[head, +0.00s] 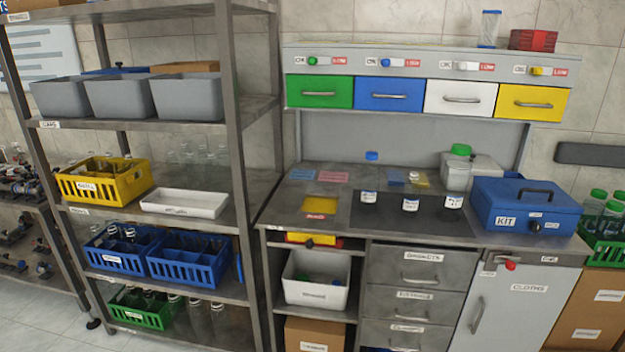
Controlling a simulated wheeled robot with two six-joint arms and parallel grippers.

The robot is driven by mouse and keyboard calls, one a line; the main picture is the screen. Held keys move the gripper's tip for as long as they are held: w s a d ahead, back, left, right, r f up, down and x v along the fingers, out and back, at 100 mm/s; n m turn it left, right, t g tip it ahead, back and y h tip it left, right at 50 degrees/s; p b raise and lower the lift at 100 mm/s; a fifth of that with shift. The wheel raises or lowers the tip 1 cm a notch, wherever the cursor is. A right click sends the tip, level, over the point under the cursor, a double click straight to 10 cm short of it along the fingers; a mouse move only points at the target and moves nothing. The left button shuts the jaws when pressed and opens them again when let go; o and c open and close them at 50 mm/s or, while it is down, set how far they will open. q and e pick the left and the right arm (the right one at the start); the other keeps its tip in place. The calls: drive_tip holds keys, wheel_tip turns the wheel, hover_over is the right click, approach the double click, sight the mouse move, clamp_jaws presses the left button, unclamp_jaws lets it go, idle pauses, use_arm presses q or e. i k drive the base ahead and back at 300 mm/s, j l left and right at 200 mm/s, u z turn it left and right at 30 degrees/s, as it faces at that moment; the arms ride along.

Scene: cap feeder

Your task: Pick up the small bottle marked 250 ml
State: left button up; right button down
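Several small bottles with white labels stand on a dark mat (395,219) on the workbench. The left bottle (368,204) is clear, and a blue cap (371,156) shows above and behind it. The middle bottle (410,205) and the right bottle (453,202) look dark against the mat. The label print is too small to read, so I cannot tell which is marked 250 ml. Neither of my grippers is in the head view.
A blue kit box (525,212) stands right of the mat, and a light grey container (484,172) with a green lid is behind. Coloured drawers (390,95) hang above. A metal shelf (233,110) with bins stands left.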

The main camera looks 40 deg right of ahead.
sight(411, 195)
drive_tip(key=l+z, duration=0.1)
drive_tip(key=z, duration=1.75)
